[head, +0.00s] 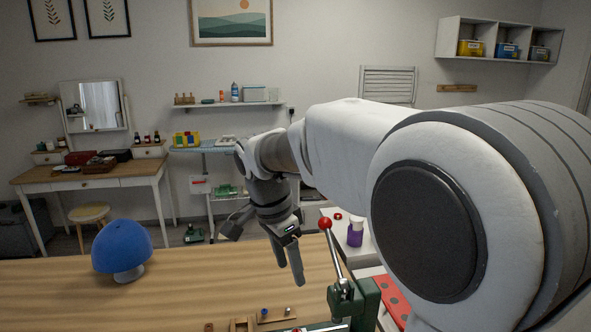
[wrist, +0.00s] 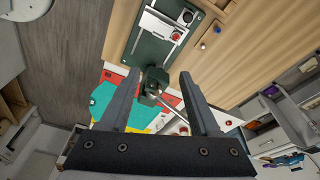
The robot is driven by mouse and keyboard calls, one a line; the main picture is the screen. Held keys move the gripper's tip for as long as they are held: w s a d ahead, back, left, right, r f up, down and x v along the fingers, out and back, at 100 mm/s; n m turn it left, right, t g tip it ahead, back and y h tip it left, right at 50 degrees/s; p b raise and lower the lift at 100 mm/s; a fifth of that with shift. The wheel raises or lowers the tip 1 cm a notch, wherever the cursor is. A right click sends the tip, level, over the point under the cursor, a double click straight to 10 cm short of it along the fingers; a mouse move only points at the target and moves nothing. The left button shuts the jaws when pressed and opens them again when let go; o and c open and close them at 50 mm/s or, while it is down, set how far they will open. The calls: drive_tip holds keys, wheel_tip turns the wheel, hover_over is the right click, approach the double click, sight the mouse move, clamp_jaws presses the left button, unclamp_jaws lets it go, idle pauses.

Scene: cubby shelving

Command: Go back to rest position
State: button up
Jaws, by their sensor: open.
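My gripper (head: 290,262) hangs from my arm over the wooden table, left of a red-knobbed lever (head: 325,224). In the wrist view the two dark fingers of my gripper (wrist: 158,78) stand wide apart with nothing held between them. Part of a green bench device (wrist: 153,84) shows beyond the gap, apart from the fingers as far as I can tell. In the head view this green device (head: 345,302) carries the lever at the table's right side. My large white arm hides much of the right of the head view.
A blue dome on a white foot (head: 122,250) stands on the wooden table (head: 190,285) at left. Small wooden pieces (head: 275,314) lie near the front edge. A purple bottle (head: 355,234) stands on a white surface behind the lever. The table's middle left is clear.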

drive_tip(key=s+d+r+n+t+y, duration=0.2)
drive_tip(key=s+d+r+n, duration=0.25)
drive_tip(key=s+d, duration=0.5)
drive_tip(key=s+d+f+n+t, duration=0.2)
drive_tip(key=s+d+n, duration=0.4)
drive_tip(key=s, duration=0.5)
drive_tip(key=shift+f+n, duration=0.35)
drive_tip(key=shift+f, duration=0.1)
drive_tip(key=shift+w+a, duration=0.1)
drive_tip(key=shift+a, duration=0.05)
